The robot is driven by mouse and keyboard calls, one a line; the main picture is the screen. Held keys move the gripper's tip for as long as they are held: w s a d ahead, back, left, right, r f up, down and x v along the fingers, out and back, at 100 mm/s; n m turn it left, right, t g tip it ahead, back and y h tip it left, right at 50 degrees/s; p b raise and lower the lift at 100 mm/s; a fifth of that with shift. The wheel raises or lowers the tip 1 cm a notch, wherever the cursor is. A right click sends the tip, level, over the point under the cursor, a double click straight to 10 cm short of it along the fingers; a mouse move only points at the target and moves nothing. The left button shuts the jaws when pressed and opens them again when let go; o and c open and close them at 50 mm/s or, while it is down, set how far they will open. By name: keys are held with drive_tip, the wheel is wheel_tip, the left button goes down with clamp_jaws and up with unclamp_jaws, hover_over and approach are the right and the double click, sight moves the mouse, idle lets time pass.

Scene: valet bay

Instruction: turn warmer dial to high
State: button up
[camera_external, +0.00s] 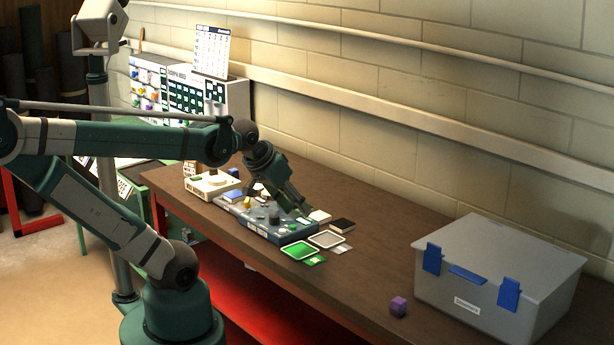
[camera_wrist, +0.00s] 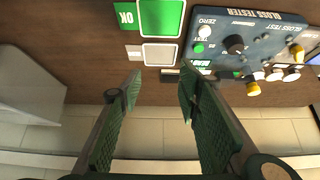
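A cream, box-shaped unit with a round dial on top (camera_external: 212,184), which looks like the warmer, sits on the bench at the back left in the external view. Its dial setting is too small to read. My gripper (camera_external: 300,207) is to the right of it, above the right end of the blue-grey gloss tester (camera_external: 262,219). In the wrist view my gripper (camera_wrist: 160,86) is open, with nothing between its fingers. The warmer's dial is not clearly seen in the wrist view.
A green OK pad (camera_external: 299,250) and a white-framed pad (camera_external: 326,239) lie beside the tester. The wall runs along the bench's back. The bench between pads and box is clear.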

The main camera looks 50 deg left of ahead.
drive_tip(key=shift+a+r, duration=0.1)
drive_tip(key=w+a+r+n+g+y+p, duration=0.1)
drive_tip(key=w+a+r+n+p, duration=0.3)
drive_tip(key=a, duration=0.5)
drive_tip(key=w+a+r+n+g+p, duration=0.25)
drive_tip(key=w+a, duration=0.25)
drive_tip(key=a, duration=0.4)
drive_tip(key=w+a+r+n+g+y+p, duration=0.1)
drive_tip(key=w+a+r+n+p, duration=0.15)
drive_tip(key=w+a+p, duration=0.45)
drive_tip(key=s+a+f+n+g+p, duration=0.1)
drive_tip(key=s+a+f+n+p, duration=0.1)
drive_tip(key=a, duration=0.9)
drive_tip(key=s+a+f+n+h+p, duration=0.1)
drive_tip(key=s+a+f+n+p, duration=0.1)
drive_tip(key=a, duration=0.9)
drive_tip(key=s+a+f+n+g+h+p, duration=0.1)
drive_tip(key=a+f+n, duration=0.3)
drive_tip(key=a, duration=0.7)
drive_tip(key=shift+s+f+n+g+p, duration=0.3)
drive_tip(key=shift+s+n+g+p, duration=0.1)
drive_tip(key=shift+s+p, duration=0.45)
drive_tip(key=shift+a+f, duration=0.2)
drive_tip(key=shift+a, duration=0.1)
drive_tip(key=shift+f, duration=0.1)
